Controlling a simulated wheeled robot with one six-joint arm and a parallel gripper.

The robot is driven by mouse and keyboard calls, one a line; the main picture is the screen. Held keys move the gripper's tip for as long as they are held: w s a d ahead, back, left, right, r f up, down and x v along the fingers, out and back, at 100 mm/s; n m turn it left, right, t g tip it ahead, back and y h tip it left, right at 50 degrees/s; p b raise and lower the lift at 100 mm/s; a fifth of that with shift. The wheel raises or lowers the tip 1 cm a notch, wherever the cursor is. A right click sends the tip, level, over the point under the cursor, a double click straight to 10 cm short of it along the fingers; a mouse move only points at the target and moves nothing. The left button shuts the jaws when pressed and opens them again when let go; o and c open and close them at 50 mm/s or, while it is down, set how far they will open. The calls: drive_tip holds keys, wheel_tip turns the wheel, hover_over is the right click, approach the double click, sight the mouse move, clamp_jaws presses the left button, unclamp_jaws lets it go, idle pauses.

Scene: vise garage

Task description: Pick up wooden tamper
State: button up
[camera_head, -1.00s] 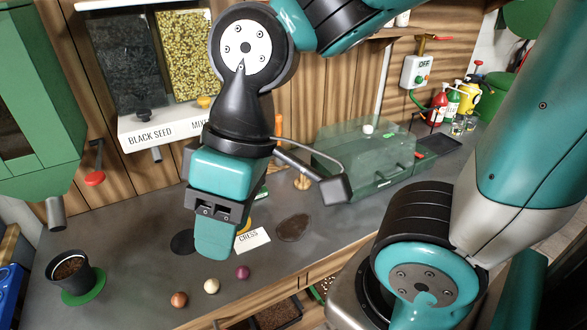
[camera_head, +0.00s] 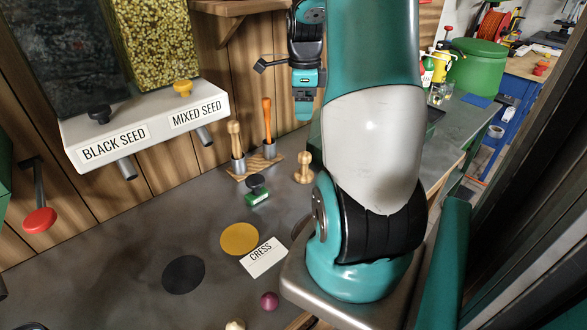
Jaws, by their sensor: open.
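A small pale wooden piece with a round knob and wider base (camera_head: 304,168), which looks like the wooden tamper, stands upright on the grey counter beside my arm. My gripper (camera_head: 303,117) hangs fingers-down in the air, appearing above it in the picture. They look apart, and the gripper's exact depth is hard to judge. The gripper is open, with nothing seen in it.
A wooden rack (camera_head: 262,164) holds two upright handled tools just left. A green-based stamp (camera_head: 257,190), a yellow disc (camera_head: 240,239), a dark disc (camera_head: 183,274) and a CRESS card (camera_head: 264,257) lie in front. The seed dispenser (camera_head: 150,121) overhangs the counter.

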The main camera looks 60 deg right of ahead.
sight(304, 154)
drive_tip(key=shift+m, duration=0.3)
drive_tip(key=f, duration=0.7)
drive_tip(key=f+p, duration=0.1)
drive_tip(key=f, duration=0.3)
drive_tip(key=shift+s+d, duration=0.2)
drive_tip(key=shift+d, duration=0.15)
drive_tip(key=shift+f+p, duration=0.85)
drive_tip(key=shift+f, duration=2.4)
drive_tip(key=c, duration=1)
drive_tip(key=shift+c, duration=0.2)
drive_tip(key=shift+r, duration=0.1)
wheel_tip(304, 154, up, 10)
drive_tip(key=shift+f+b, duration=0.1)
drive_tip(key=shift+b, duration=0.55)
